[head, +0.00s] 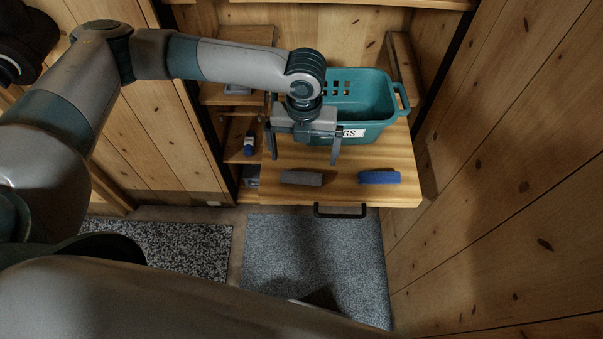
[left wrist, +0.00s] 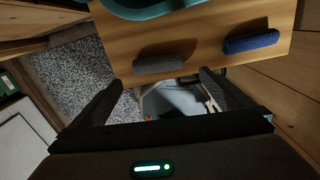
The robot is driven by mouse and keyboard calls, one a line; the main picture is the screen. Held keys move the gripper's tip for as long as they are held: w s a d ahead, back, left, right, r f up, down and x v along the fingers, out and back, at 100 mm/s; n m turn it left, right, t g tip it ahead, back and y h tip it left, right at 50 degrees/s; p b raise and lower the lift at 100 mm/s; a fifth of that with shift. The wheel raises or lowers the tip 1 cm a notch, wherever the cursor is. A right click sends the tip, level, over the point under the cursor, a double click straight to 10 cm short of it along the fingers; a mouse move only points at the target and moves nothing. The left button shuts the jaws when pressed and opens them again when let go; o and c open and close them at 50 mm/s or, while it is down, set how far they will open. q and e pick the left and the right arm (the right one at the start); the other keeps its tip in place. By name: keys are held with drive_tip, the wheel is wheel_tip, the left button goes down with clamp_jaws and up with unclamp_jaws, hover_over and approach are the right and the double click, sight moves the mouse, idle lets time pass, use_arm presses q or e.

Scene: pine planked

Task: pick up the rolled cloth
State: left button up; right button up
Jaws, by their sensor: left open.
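A grey roll-shaped cloth (head: 301,177) lies near the front edge of a wooden shelf board (head: 345,191). A similar blue roll (head: 379,177) lies to its right with a gap between them. My left gripper (head: 305,152) is open and empty, its fingers pointing down above the board, just behind the grey roll in the head view. In the left wrist view the grey roll (left wrist: 158,61) lies just beyond the open fingertips (left wrist: 161,82), and the blue roll (left wrist: 250,41) is farther right. Which roll the task means cannot be told. My right gripper is not in view.
A teal basket (head: 370,95) with a partly hidden label stands behind my left gripper. A dark handle (head: 340,211) sticks out below the board's front. Wooden walls rise on both sides. A blue bottle-like item (head: 249,144) is on a lower shelf at left.

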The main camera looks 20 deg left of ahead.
sight(302, 174)
use_arm(q)
drive_tip(key=shift+f, duration=1.65)
drive_tip(key=shift+a+f+p, duration=0.1)
drive_tip(key=shift+f+p, duration=0.4)
drive_tip(key=shift+p, duration=0.15)
wheel_tip(302, 174, down, 3)
drive_tip(key=shift+a+f+p, duration=0.1)
drive_tip(key=shift+a+p, duration=0.05)
drive_tip(key=shift+p, duration=0.5)
drive_tip(key=shift+f, duration=0.5)
drive_tip(key=c, duration=0.9)
drive_tip(key=shift+r, duration=0.15)
drive_tip(key=shift+c, duration=0.2)
